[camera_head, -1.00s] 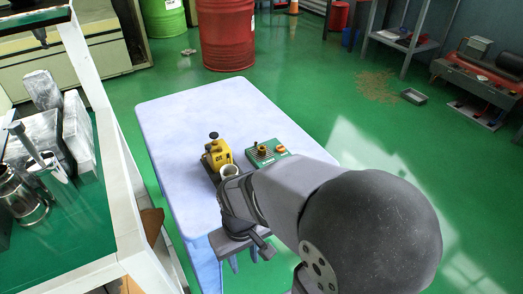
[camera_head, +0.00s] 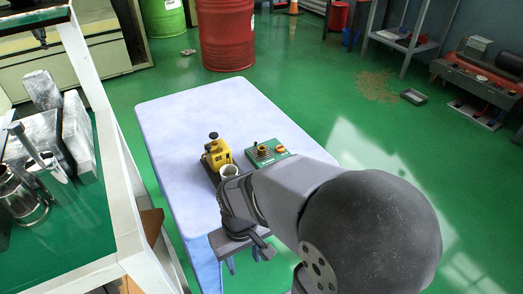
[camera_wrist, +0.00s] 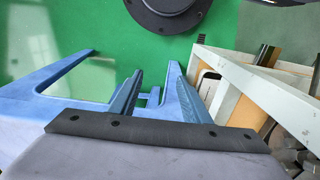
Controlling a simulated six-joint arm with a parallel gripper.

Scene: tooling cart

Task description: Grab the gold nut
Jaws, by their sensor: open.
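A small gold-coloured piece (camera_head: 262,151), which looks like the gold nut, sits on top of a green block (camera_head: 268,154) on the pale blue cart top. It is small, so its exact shape is hard to tell. My gripper (camera_head: 243,258) hangs by the near end of the cart in the head view, well nearer than the gold piece and partly hidden by my own arm. In the wrist view my gripper (camera_wrist: 155,78) appears with its fingers apart and nothing between them. The gold piece does not show in the wrist view.
A yellow device (camera_head: 217,154) with a black knob stands left of the green block, with a pale cup (camera_head: 229,170) close by. The cart top (camera_head: 170,125) is otherwise mostly bare. A white-framed bench (camera_head: 128,225) stands close on the left. A red drum (camera_head: 227,35) stands behind.

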